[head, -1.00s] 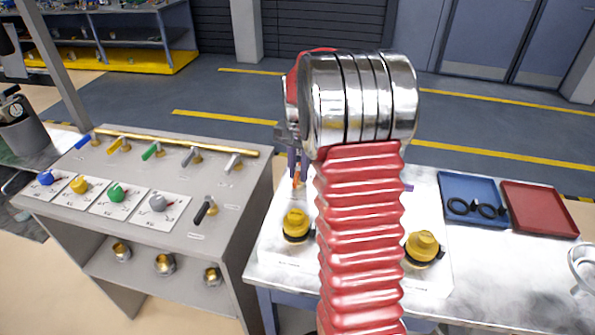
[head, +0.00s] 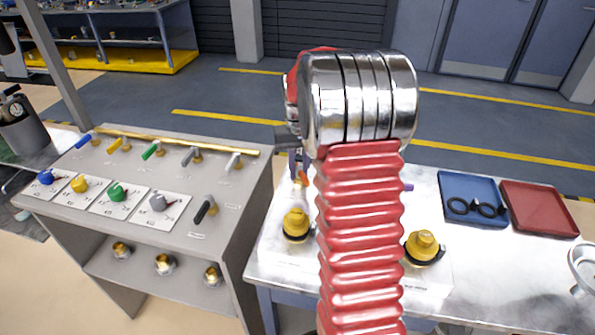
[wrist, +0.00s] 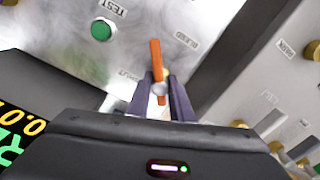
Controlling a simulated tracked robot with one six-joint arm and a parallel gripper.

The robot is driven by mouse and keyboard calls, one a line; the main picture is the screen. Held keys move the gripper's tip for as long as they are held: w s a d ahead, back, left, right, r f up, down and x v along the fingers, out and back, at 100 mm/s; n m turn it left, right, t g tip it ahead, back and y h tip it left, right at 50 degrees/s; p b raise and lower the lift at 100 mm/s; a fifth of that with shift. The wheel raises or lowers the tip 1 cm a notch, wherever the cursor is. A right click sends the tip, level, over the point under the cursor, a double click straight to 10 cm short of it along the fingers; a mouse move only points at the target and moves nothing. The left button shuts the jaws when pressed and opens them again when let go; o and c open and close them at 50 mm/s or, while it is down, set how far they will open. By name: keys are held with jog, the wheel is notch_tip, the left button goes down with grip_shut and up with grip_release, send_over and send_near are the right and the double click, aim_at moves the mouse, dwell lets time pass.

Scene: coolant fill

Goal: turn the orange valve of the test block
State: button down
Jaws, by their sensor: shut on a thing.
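The orange valve (wrist: 156,62) shows in the wrist view as a narrow orange handle with a round metal hub. It stands on the grey test block (wrist: 60,35), near the "TEST" label. My gripper (wrist: 161,100) has its two purple fingers either side of the handle's near part and is shut on it. In the head view only a small orange piece of the valve (head: 304,179) shows beside a fingertip. My arm hides most of the block and gripper there.
A green button (wrist: 102,29) is on the block. Yellow knobs (head: 296,224) (head: 424,246) stand on the bench either side of my arm. A panel (head: 150,205) with several coloured levers is at left. Blue (head: 468,187) and red (head: 540,205) trays lie at right.

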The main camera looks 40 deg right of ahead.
aim_at(298, 167)
jog(key=n, duration=0.5)
jog(key=shift+w+d+n, duration=0.1)
jog(key=shift+w+n, duration=0.05)
jog(key=shift+n, duration=0.15)
jog(key=n, duration=0.4)
jog(key=shift+n, duration=0.4)
jog(key=c, duration=1.6)
grip_release()
jog(key=shift+r, duration=0.1)
notch_tip(298, 167, up, 14)
jog(key=shift+f, duration=0.25)
